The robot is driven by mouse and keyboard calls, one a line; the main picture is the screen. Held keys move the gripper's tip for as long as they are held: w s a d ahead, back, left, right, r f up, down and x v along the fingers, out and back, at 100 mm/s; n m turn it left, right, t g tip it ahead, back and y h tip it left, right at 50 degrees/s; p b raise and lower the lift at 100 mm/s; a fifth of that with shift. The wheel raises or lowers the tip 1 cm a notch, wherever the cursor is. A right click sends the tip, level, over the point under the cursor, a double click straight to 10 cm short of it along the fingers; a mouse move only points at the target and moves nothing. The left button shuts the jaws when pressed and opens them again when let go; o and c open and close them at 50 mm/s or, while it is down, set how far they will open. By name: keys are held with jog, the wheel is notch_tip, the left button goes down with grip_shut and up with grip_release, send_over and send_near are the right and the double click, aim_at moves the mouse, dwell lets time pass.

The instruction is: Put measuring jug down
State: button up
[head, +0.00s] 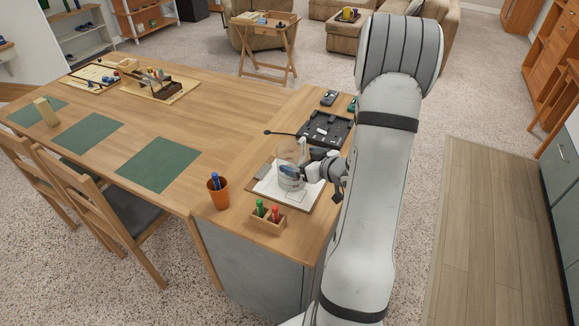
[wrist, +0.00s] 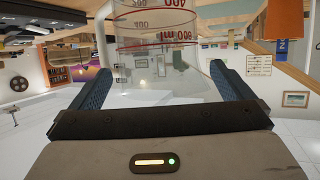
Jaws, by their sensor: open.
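The clear measuring jug (head: 286,158) stands upright on the clipboard with white paper (head: 279,203) near the counter's end. In the wrist view the jug (wrist: 165,45) shows red markings and sits between my two fingers. My gripper (head: 292,172) is around the jug at its right side. In the wrist view my gripper (wrist: 165,90) has its jaws open, one finger on each side of the jug. Whether either finger touches the glass is hard to tell. My wrist hides part of the clipboard's right side.
An orange cup with pens (head: 218,195) and a small wooden holder with green and red markers (head: 267,215) stand in front of the clipboard. A black tray (head: 325,130) lies behind. Green mats (head: 158,165) lie leftward, with bare wood between.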

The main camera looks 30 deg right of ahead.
aim_at(283, 154)
jog(key=x, duration=0.4)
jog(key=shift+d+f+p, duration=0.1)
jog(key=shift+p, duration=0.2)
jog(key=shift+c, duration=0.3)
jog(key=c, duration=1.2)
